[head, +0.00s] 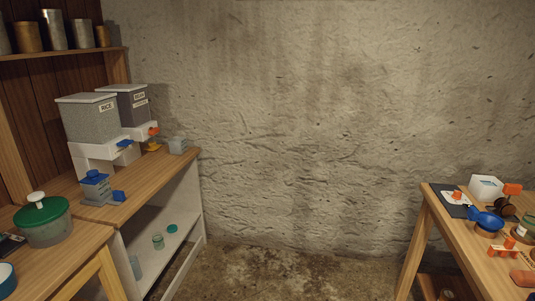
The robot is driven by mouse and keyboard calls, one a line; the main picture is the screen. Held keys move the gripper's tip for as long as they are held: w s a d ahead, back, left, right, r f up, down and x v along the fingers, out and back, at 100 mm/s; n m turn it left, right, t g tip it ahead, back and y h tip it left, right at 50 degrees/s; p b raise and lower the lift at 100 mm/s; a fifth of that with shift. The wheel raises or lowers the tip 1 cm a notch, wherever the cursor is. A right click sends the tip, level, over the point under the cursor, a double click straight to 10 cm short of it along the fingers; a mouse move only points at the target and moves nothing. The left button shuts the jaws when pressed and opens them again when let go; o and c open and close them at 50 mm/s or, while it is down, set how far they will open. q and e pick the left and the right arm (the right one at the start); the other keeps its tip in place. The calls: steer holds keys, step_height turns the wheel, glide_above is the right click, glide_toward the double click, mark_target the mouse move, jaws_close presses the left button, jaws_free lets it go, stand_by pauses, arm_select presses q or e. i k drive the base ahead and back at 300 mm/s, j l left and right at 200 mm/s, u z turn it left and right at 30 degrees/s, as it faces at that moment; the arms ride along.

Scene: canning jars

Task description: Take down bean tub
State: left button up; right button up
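Two lidded dispensers stand on the wooden counter at the left. The farther one, a grey bin (138,110), has a label that seems to read "BEAN", and an orange lever sits low on its front. The nearer speckled bin (88,124) is labelled "RICE" and has a blue lever; it partly hides the bean one. Both rest on white stands. I cannot tell whether the bean bin is the bean tub the task names. Neither of my grippers is in view.
A small blue-lidded container (95,189) and a green-lidded pot (43,222) stand nearer on the left. A shelf (62,53) with several cans is above. A cluttered table (446,233) is at the right. The floor (290,273) between is clear.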

mark_target(178, 145)
steer(key=i+l, duration=0.1)
steer(key=i, duration=0.8)
steer(key=i+u, duration=0.15)
steer(key=i, duration=0.75)
